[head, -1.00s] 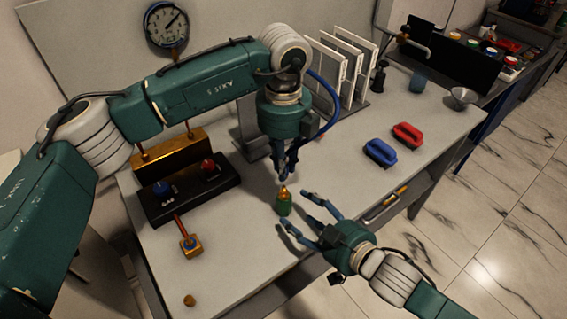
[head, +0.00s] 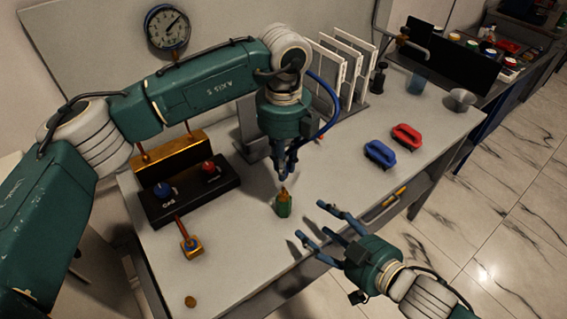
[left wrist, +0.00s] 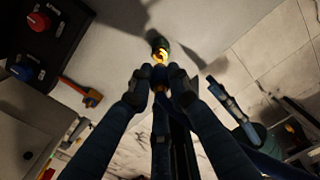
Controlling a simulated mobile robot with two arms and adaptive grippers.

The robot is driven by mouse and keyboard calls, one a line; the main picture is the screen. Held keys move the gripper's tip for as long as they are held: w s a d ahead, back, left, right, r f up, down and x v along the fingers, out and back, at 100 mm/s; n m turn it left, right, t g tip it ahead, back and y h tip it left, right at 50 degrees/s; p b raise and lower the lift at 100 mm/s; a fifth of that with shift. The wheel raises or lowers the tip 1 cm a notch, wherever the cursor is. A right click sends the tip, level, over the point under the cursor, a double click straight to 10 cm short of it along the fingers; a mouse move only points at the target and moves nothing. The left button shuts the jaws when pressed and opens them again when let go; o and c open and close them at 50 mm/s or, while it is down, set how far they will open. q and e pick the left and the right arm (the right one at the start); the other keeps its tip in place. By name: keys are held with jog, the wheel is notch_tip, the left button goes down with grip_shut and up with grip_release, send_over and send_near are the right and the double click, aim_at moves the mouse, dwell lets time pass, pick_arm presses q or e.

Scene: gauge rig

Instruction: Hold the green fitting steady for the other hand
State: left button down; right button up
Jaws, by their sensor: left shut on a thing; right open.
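The green fitting (head: 283,206) is upright with a brass top, near the middle of the light table. It also shows in the left wrist view (left wrist: 157,43), just beyond my fingertips. My left gripper (head: 285,174) points down from above and is shut on the fitting's narrow upper end; the grip is partly hidden by the fingers. In the left wrist view the fingertips (left wrist: 160,80) come together at the brass part. I cannot tell whether the fitting's base touches the table. My right gripper (head: 322,222) is open and empty, apart from the fitting, to its lower right.
A black block with a blue knob (head: 162,190) and a red knob (head: 209,169) stands at left, with a brass valve piece (head: 191,246) in front. Blue (head: 380,153) and red (head: 407,136) handled blocks lie at right. White panels (head: 335,70) stand behind.

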pick_arm(q)
jog(key=shift+r+p, duration=3.4)
jog(key=shift+r, duration=0.3)
jog(key=shift+f, duration=0.1)
